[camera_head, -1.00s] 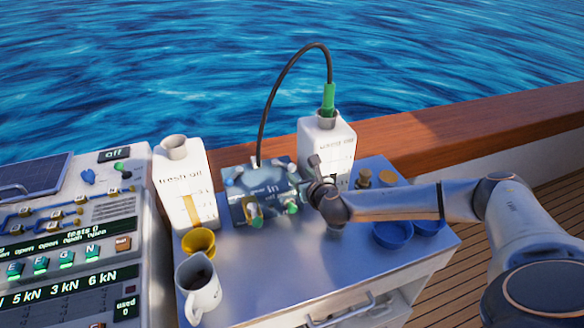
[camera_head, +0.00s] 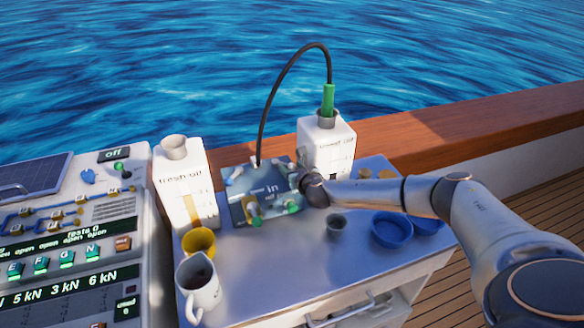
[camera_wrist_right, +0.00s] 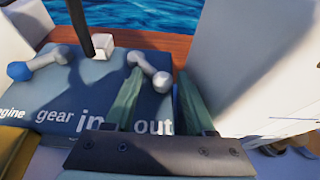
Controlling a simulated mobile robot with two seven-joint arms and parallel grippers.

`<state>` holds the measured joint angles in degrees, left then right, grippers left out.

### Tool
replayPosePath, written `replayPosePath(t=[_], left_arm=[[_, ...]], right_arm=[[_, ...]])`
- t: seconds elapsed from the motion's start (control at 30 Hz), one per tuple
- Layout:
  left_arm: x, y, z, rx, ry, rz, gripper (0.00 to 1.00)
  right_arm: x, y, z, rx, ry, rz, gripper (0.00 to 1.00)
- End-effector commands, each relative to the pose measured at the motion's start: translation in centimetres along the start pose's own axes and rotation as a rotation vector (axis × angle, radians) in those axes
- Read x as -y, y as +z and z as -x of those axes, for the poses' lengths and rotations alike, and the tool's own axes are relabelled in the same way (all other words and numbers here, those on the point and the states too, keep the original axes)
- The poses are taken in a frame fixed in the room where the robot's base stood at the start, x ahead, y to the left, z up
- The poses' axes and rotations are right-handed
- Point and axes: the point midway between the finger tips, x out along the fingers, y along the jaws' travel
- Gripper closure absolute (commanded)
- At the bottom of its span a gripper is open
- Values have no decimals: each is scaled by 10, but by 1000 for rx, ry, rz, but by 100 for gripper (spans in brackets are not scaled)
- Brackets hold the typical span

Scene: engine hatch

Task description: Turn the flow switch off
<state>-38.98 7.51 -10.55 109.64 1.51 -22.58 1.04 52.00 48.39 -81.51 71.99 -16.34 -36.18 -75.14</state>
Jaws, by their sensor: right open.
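The dark blue box (camera_head: 260,190) stands on the metal table, with several small levers on it. In the right wrist view the box (camera_wrist_right: 100,95) has "engine", "gear", "in" and "out" on it. A white lever (camera_wrist_right: 150,70) stands above "in" and "out"; its right end shows between my finger tips. Another lever with a blue end (camera_wrist_right: 40,62) sits to the left. My right gripper (camera_wrist_right: 160,76) is open, its fingers either side of the lever end; touching cannot be told. In the head view my right gripper (camera_head: 302,182) is over the box's right side. My left gripper is not in view.
The used oil bottle (camera_head: 327,140), with a green plug and black hose, stands close behind my gripper. The fresh oil bottle (camera_head: 184,185) is left of the box. A yellow cup (camera_head: 199,243), white jug (camera_head: 199,287) and blue bowls (camera_head: 391,231) stand nearby. The table's front middle is clear.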

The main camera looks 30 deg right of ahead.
Motion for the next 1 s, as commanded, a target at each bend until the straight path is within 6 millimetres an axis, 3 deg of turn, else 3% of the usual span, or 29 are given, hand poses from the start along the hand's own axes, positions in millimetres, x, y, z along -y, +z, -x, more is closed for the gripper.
replayPosePath(t=[0.07,0.53,1.0], left_arm=[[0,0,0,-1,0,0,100],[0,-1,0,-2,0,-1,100],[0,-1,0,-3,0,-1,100]], right_arm=[[0,0,0,0,0,0,48],[1,0,0,0,-2,0,100],[-4,-1,2,0,-69,-30,100]])
